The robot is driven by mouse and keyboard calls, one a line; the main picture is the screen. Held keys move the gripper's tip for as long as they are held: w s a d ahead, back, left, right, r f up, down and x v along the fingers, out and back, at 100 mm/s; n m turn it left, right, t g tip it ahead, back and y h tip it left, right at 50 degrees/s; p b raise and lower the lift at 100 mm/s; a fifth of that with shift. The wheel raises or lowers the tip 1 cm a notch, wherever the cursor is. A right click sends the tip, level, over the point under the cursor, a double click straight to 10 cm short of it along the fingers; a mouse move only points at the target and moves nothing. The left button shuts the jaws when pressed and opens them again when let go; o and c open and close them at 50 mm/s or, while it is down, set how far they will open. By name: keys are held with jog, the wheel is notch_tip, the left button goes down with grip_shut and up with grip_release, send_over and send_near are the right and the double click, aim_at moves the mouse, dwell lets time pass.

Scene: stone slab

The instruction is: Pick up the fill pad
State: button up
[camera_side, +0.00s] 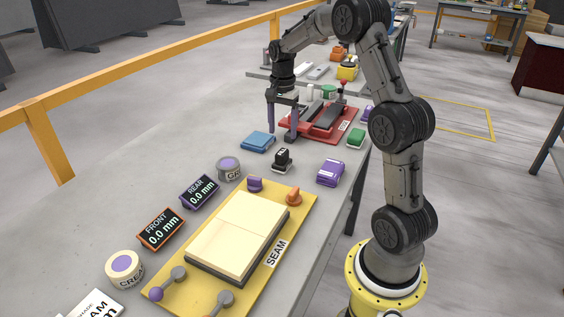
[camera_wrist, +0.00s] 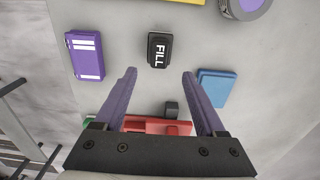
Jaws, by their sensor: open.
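The fill pad (camera_wrist: 160,50) is a small black block with white "FILL" lettering. In the wrist view it lies on the grey slab at upper middle, beyond the tips and roughly in line with the gap between them. In the side view the fill pad (camera_side: 282,160) stands on the slab, just nearer the camera than my gripper. My gripper (camera_side: 282,133) hangs above the slab by the red fixture, fingers down. In the wrist view my gripper (camera_wrist: 160,72) has its two purple-grey fingers wide apart with nothing between the tips.
A purple block (camera_side: 330,172) and a blue pad (camera_side: 257,141) lie on either side of the fill pad. A red fixture (camera_side: 345,122) is behind it. A yellow SEAM board (camera_side: 300,205) with cream slabs lies in front.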

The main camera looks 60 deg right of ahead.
aim_at(282, 152)
notch_tip(282, 152, down, 3)
jog(key=shift+a+f, duration=0.15)
jog(key=shift+f, duration=1.2)
jog(key=shift+a+f, duration=0.15)
jog(key=shift+f, duration=1.2)
grip_shut()
